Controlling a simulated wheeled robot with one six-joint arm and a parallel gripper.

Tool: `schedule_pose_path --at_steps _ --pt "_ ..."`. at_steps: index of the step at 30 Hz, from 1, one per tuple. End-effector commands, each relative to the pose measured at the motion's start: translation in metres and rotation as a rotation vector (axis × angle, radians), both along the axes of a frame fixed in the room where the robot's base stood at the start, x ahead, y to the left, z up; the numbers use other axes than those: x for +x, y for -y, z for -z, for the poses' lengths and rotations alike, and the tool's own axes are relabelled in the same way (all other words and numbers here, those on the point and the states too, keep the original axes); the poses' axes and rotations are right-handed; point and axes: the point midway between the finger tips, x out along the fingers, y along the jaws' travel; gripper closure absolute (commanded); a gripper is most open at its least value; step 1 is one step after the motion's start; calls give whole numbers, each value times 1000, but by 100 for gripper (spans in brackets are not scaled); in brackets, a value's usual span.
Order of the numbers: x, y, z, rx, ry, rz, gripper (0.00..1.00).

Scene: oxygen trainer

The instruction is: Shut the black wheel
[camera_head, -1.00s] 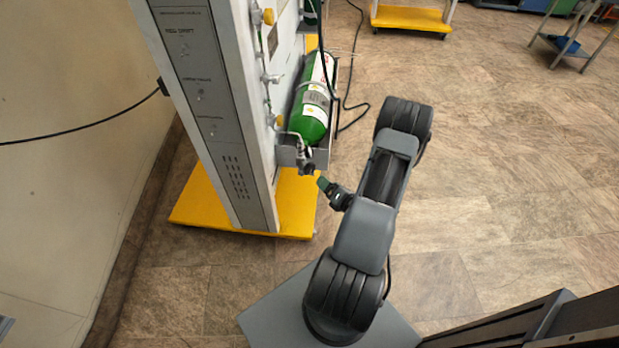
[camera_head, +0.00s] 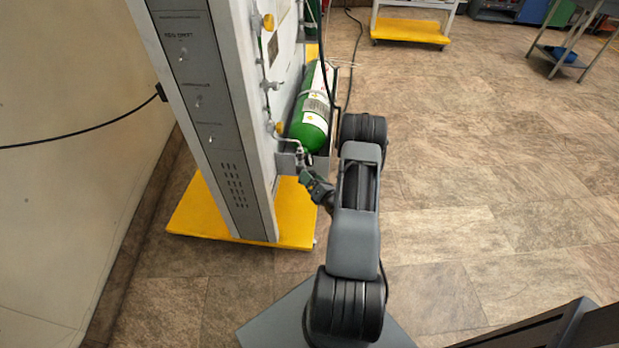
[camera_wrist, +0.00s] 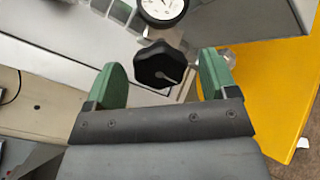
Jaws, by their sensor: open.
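The black wheel (camera_wrist: 160,66) is a lobed knob with a pale line on its face. In the wrist view it sits between and slightly beyond the two green fingertips of my gripper (camera_wrist: 162,84). The fingers are apart, one on each side of the wheel, and I see no contact. A round white gauge (camera_wrist: 163,8) is just above the wheel. In the head view my gripper (camera_head: 304,176) is at the valve end of the green cylinder (camera_head: 312,120), and it hides the wheel there.
The grey panel cabinet (camera_head: 205,95) stands left of my gripper on a yellow base (camera_head: 195,222). Small yellow knobs (camera_head: 268,22) line its side. A black hose (camera_head: 357,60) runs behind the cylinder.

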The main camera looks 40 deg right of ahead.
Motion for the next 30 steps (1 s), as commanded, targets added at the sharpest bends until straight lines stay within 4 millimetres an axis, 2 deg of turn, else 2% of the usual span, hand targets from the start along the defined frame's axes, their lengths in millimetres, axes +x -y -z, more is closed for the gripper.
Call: schedule_pose_path --at_steps 6,16,30 --pt "14 0 0 0 1 -1 21" --pt "16 0 0 1 0 0 21" --pt "16 0 0 0 0 0 65"
